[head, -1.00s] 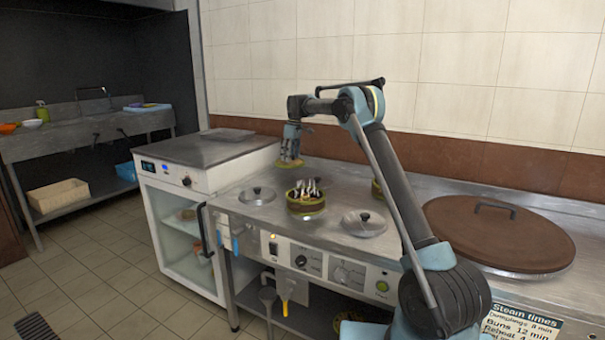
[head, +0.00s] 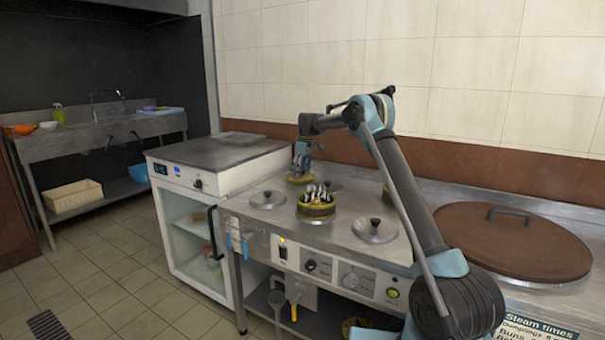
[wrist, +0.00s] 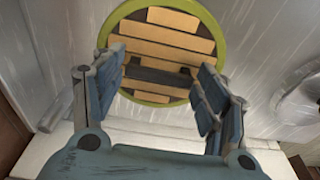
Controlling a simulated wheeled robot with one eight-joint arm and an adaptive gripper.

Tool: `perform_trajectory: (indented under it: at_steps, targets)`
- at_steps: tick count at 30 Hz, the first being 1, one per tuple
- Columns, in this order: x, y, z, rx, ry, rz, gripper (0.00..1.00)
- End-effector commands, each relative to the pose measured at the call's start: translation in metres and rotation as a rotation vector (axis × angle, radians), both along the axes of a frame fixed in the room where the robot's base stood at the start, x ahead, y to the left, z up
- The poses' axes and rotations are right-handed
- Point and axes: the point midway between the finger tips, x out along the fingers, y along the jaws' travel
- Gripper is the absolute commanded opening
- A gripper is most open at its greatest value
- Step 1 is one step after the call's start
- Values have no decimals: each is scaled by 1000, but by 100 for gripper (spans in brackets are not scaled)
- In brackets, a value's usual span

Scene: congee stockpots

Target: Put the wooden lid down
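The wooden lid (head: 299,179) is a small round disc near the back left of the steel counter, behind the lidded wells. In the wrist view the lid (wrist: 150,35) shows wooden slats, a green rim and a dark bar handle (wrist: 158,77). My gripper (head: 301,168) is right above it, pointing down. In the wrist view its fingers (wrist: 160,75) are spread wide, one at each end of the handle; I see no clear grip on it. The lid looks level and low at the counter; whether it fully rests there I cannot tell.
A round pot (head: 316,206) holding several upright utensils stands in front of the lid. Metal lids (head: 268,199) and (head: 375,230) flank it. A large brown lid (head: 512,245) is at right. A white cabinet (head: 215,165) adjoins at left, its top mostly clear.

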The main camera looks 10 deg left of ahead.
Motion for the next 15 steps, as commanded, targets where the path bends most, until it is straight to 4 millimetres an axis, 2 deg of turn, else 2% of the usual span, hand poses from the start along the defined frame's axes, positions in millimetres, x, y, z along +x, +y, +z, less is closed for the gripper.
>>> perform_trajectory:
  at_steps: [11,15]
  targets:
    - [0,0,1,0,0,0,81]
    - [0,-1,7,0,0,0,81]
